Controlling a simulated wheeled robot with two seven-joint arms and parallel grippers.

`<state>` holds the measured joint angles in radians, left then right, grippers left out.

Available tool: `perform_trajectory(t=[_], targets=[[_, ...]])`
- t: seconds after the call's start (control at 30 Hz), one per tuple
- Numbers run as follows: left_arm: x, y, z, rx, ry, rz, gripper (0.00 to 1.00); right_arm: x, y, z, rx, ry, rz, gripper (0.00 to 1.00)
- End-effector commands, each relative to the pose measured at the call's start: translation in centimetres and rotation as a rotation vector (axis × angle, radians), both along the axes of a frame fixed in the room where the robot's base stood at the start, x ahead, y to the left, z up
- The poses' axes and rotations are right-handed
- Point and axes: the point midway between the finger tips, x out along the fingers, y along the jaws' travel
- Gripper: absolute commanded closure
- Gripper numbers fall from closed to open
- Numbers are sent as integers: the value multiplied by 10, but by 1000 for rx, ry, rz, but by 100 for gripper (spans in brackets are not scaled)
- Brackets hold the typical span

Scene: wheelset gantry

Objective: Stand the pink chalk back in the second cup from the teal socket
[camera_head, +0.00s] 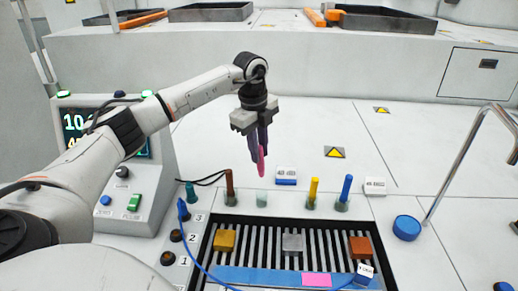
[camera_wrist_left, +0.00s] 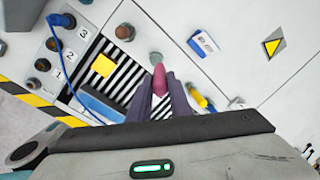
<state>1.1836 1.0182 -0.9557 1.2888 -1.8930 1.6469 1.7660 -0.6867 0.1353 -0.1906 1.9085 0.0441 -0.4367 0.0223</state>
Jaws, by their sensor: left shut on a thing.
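My left gripper (camera_head: 259,150) is shut on the pink chalk (camera_head: 261,165), which points down and is held in the air. In the left wrist view the chalk (camera_wrist_left: 159,80) shows between the fingers (camera_wrist_left: 160,95). The teal socket (camera_head: 191,191) stands at the left of the row of cups. The first cup from it holds a brown chalk (camera_head: 229,181). The second cup (camera_head: 262,199) looks empty and lies below the chalk in the head view. It also shows in the left wrist view (camera_wrist_left: 156,58), just past the chalk tip. My right gripper is out of view.
A yellow chalk (camera_head: 314,187) and a blue chalk (camera_head: 346,186) stand in cups to the right. A slatted tray (camera_head: 263,243) with coloured blocks lies in front. A blue cable (camera_head: 184,226) runs at its left. A bent metal rail (camera_head: 470,150) stands at right.

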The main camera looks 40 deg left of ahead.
Motion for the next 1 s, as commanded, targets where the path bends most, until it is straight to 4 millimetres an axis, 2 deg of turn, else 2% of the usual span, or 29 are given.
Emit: perform_trajectory(t=[0.03,1.0], targets=[[0,0,1,-1,0,-1,100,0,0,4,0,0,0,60],[0,0,-80,0,0,-2,100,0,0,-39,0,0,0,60]])
